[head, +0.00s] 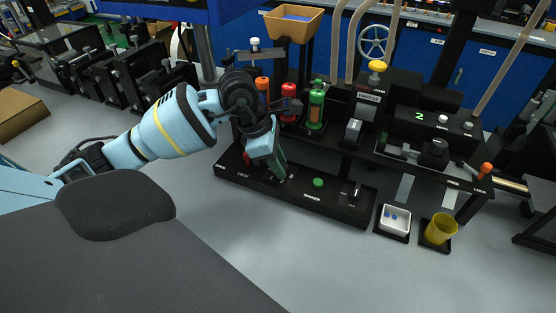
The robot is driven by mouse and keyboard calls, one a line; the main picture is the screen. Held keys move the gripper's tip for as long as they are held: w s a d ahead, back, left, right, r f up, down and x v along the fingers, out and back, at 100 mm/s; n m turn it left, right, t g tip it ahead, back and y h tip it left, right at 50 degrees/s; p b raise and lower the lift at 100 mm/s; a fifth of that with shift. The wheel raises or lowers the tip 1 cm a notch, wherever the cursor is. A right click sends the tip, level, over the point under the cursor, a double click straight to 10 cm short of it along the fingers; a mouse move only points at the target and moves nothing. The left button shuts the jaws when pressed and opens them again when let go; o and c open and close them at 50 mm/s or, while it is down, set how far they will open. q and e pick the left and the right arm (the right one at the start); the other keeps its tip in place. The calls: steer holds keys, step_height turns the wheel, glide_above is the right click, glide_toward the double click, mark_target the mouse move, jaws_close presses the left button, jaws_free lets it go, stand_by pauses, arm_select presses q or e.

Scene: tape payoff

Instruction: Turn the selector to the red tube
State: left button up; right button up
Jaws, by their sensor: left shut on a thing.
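Three upright tubes stand on the black machine: an orange tube (262,87), a red tube (289,103) and a green tube (315,106). My left gripper (277,175) reaches down in front of them to the sloped front panel (325,203). It is shut on what appears to be the selector. The gripper covers the knob, so I cannot see which tube it points to. My right gripper is out of view.
On the same panel are a green button (318,182) and a black switch (355,193) to the right. A white tray (395,219) and a yellow cup (440,229) stand at the lower right. A tan hopper (294,22) rises above the tubes.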

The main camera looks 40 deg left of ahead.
arm_select(q)
steer(key=n, duration=0.2)
steer(key=n+t+y+p, duration=0.1)
steer(key=n, duration=0.2)
steer(key=shift+s+d+r+y, duration=0.1)
steer(key=shift+d+r+y, duration=0.05)
steer(key=shift+y, duration=0.15)
steer(key=n+t+y+p, duration=0.1)
steer(key=n, duration=0.3)
steer(key=shift+d+p, duration=0.1)
steer(key=shift+p, duration=0.2)
steer(key=shift+n+y, duration=0.5)
steer(key=shift+n, duration=0.3)
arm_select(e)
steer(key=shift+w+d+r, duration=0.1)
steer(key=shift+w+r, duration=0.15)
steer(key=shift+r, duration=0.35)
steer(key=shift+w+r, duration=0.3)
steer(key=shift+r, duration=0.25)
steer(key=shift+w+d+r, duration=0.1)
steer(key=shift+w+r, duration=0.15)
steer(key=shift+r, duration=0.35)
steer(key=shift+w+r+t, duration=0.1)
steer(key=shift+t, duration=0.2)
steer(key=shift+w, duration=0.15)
arm_select(q)
steer(key=o, duration=1)
steer(key=shift+c, duration=0.2)
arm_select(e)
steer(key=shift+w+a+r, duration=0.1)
